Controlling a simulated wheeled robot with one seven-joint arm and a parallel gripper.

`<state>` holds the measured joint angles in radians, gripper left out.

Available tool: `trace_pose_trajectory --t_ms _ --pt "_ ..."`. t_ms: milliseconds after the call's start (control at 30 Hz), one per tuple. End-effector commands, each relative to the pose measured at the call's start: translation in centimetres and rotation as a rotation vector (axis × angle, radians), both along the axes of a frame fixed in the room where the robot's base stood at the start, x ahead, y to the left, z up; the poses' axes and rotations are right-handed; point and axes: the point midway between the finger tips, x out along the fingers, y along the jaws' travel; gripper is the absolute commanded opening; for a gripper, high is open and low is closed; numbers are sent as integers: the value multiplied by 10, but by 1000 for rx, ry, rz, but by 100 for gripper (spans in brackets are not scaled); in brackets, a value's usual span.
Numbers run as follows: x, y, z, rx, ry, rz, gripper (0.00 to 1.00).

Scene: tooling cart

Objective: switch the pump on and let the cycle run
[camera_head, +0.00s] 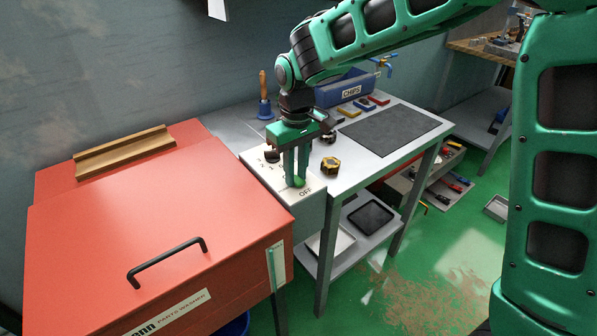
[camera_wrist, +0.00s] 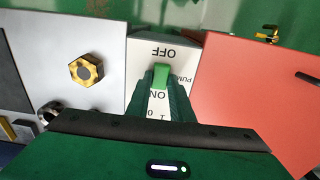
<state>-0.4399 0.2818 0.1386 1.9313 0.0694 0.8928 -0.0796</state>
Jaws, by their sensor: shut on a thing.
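The pump switch is a small green lever on the white control panel (camera_head: 258,164), between the marks ON and OFF. My gripper (camera_head: 297,180) points down over the panel, its fingers shut on the green pump switch (camera_wrist: 161,76). In the wrist view OFF reads upside down beyond the lever and ON shows nearer, between the fingers. I cannot tell which position the lever is in. A dark knob (camera_head: 271,156) with number marks sits behind the gripper on the panel. The red parts washer (camera_head: 150,230) stands left, its lid down.
A black handle (camera_head: 167,262) sticks up from the washer lid. A brass hex nut (camera_head: 330,166) lies on the bench right of my gripper. A dark mat (camera_head: 390,128) and a blue CHIPS bin (camera_head: 345,90) are further back. A wooden-handled tool (camera_head: 264,95) stands behind.

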Motion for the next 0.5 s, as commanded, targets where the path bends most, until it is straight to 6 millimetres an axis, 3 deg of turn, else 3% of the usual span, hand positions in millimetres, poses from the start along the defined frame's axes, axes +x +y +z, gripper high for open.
trace_pose_trajectory --t_ms 267,300,333,500 --pt "5 -3 3 0 -10 -11 0" --pt "5 -3 3 0 -10 -12 30" --pt "5 -3 3 0 -10 -11 37" --pt "3 -2 2 1 -7 -7 39"
